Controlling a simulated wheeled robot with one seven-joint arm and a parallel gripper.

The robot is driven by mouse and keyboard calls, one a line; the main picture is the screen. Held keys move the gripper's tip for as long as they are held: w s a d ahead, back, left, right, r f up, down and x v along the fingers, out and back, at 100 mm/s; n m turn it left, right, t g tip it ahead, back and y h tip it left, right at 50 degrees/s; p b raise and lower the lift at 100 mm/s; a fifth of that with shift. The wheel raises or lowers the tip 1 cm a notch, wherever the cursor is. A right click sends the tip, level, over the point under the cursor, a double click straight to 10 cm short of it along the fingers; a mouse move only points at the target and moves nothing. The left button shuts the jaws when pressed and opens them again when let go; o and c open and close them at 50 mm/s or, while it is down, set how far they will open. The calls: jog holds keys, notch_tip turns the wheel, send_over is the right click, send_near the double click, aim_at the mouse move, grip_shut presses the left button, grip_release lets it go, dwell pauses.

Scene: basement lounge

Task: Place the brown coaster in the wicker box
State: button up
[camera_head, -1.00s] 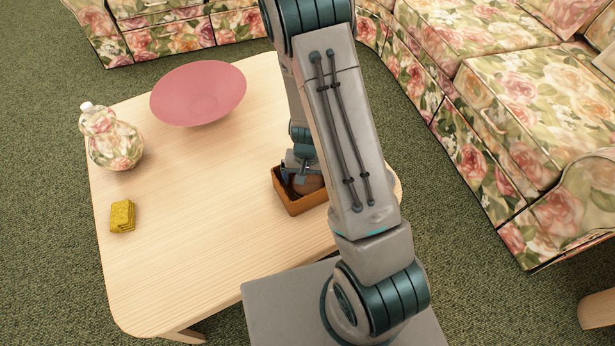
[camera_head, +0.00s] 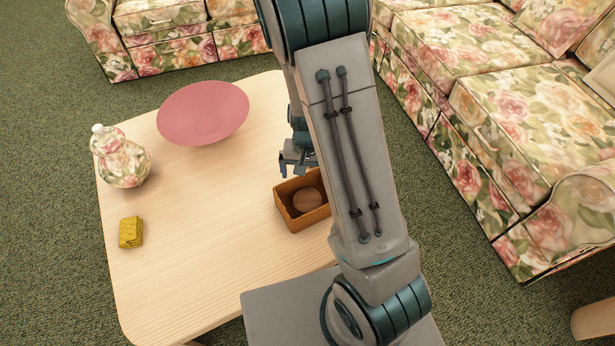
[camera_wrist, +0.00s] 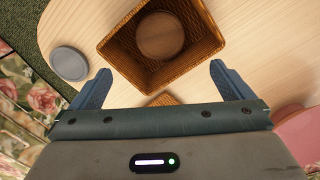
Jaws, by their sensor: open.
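The brown coaster (camera_head: 307,200) is a round disc lying inside the wicker box (camera_head: 286,211), an open brown box on the table. The wrist view also shows the coaster (camera_wrist: 160,36) on the floor of the woven box (camera_wrist: 119,52). My gripper (camera_head: 292,168) is open and empty, above and just behind the box in the head view. In the wrist view its two blue fingers (camera_wrist: 162,88) are spread apart, with the box beyond them and nothing between them in their grip. My arm hides part of the box's right side in the head view.
On the wooden table (camera_head: 200,240) stand a pink bowl (camera_head: 203,112), a floral jar (camera_head: 122,158) and a yellow stack (camera_head: 131,232). A grey disc (camera_wrist: 69,63) lies beside the box in the wrist view. Floral sofas (camera_head: 470,130) border the table.

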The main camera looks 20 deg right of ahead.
jog(key=s+r+n, duration=0.2)
jog(key=s+r, duration=0.5)
jog(key=r, duration=0.3)
jog(key=s+r+n+t, duration=0.1)
jog(key=s+r+n, duration=0.1)
jog(key=s+r, duration=0.4)
notch_tip(320, 180, up, 5)
jog(key=shift+s+d+r+t, duration=0.1)
jog(key=shift+s+d+t, duration=0.05)
jog(key=shift+s+t, duration=0.2)
jog(key=shift+d, duration=0.1)
